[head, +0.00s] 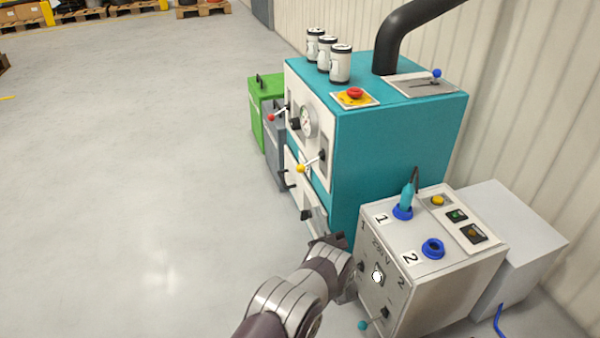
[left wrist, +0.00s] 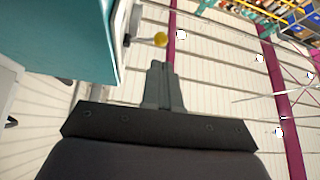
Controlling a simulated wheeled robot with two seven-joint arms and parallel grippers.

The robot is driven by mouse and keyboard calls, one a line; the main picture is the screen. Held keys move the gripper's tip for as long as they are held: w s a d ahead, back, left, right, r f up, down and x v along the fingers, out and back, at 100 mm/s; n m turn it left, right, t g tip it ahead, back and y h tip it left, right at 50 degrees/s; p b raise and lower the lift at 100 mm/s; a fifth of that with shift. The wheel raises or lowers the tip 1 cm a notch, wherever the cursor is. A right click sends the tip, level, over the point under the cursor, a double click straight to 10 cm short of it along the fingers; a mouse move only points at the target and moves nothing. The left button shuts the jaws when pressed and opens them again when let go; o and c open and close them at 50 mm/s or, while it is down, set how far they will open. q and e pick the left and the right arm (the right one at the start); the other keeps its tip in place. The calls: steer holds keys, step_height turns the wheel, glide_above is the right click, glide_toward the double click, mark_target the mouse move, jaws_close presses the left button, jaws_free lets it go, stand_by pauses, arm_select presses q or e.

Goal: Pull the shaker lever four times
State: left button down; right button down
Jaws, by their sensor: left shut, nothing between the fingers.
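Several ball-ended levers are in view, and no label shows which one is the shaker lever. On the front of the teal machine (head: 395,150) are a lever with a red knob (head: 271,117) and one with a yellow knob (head: 300,168). The yellow knob also shows in the left wrist view (left wrist: 160,40), just beyond the fingertips and apart from them. A blue-knobbed lever (head: 437,73) sits in a slot plate on top. My left gripper (head: 326,240) is shut and empty, low beside the machine's front, below the yellow knob. My right gripper is out of view.
A white box (head: 440,240) numbered 1 and 2, with a teal-knobbed lever (head: 363,325), stands close to my left forearm. Canisters (head: 340,63) and a red button (head: 354,93) are on the machine. Open floor lies left.

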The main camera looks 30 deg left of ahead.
mark_target(310, 163)
arm_select(q)
steer(key=shift+s+d+r, duration=0.1)
steer(key=shift+d, duration=0.05)
steer(key=b+x, duration=0.4)
steer(key=x, duration=0.6)
steer(key=shift+r, duration=0.1)
